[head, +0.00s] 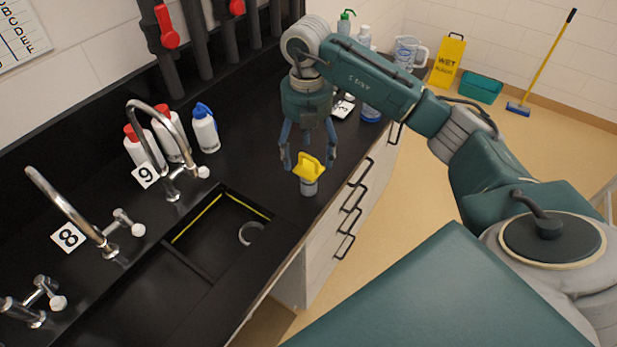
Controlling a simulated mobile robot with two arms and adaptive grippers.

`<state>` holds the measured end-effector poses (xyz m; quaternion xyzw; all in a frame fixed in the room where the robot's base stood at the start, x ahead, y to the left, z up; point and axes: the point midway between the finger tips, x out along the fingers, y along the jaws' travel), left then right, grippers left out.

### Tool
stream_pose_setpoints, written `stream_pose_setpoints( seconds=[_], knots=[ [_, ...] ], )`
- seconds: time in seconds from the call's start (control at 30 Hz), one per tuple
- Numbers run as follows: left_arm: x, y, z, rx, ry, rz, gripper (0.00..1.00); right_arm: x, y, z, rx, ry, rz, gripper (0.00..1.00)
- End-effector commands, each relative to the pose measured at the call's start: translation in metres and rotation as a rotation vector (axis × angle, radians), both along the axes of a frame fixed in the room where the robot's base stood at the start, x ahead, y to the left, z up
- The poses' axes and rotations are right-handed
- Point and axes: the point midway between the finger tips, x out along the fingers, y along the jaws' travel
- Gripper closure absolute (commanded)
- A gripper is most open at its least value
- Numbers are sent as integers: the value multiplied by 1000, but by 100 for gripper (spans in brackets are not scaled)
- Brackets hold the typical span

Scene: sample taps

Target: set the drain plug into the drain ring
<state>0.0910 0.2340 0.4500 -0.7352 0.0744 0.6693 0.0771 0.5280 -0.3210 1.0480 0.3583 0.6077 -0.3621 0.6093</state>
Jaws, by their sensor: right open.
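The drain plug (309,172) has a yellow grip on top and a grey body, and stands upright on the black counter right of the sink. My right gripper (308,164) is open and points down, with its fingers around or just above the yellow grip; I cannot tell whether they touch it. The drain ring (251,233) is a pale ring in the floor of the sink, partly hidden by the sink's near edge. My left gripper is not in view.
The sink (205,235) has yellow lines along its rim. Taps numbered 9 (160,150) and 8 (75,215) stand behind it. Several bottles (205,128) stand at the back. A small device (344,106) lies beyond the gripper. Drawer handles (352,197) stick out at the counter front.

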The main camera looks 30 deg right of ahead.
Motion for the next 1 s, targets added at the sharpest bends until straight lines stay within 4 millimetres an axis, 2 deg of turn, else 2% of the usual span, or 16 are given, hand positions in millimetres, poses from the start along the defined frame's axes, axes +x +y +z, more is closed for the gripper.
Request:
stream_pose_setpoints(
  seconds=[0.13, 0.37, 0.5, 0.6, 0.73, 0.93, 1.0],
  knots=[
    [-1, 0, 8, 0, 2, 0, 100, -1, 0, -21, 2, 3, -1, 28],
    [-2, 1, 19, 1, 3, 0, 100, -1, -1, -38, 4, 3, 0, 28],
    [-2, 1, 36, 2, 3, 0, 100, -2, -3, -58, 4, 6, -1, 28],
    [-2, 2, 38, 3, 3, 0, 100, -1, -3, -74, 5, 3, 0, 28],
    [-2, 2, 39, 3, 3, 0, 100, 0, -3, -82, 4, 0, 1, 28],
    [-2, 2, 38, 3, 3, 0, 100, 0, -3, -83, 5, -1, 1, 28],
    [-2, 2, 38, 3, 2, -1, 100, 0, -3, -83, 5, -1, 1, 42]
  ],
)
